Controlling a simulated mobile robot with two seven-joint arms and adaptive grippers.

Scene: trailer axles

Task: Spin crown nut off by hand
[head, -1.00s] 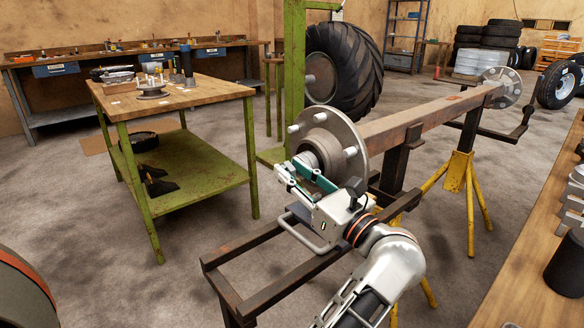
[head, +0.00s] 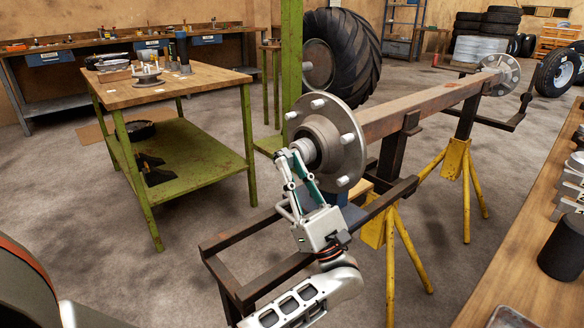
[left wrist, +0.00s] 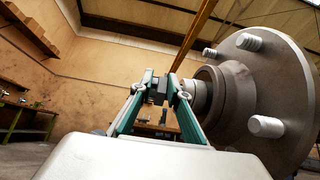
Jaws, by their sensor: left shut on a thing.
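My right gripper is not in view.
A dark steel frame (head: 235,290) and yellow stands (head: 455,170) stand below the axle. A green workbench (head: 190,88) with parts is at left, a large tyre (head: 350,55) behind the hub. A wooden bench (head: 530,270) runs along the right.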

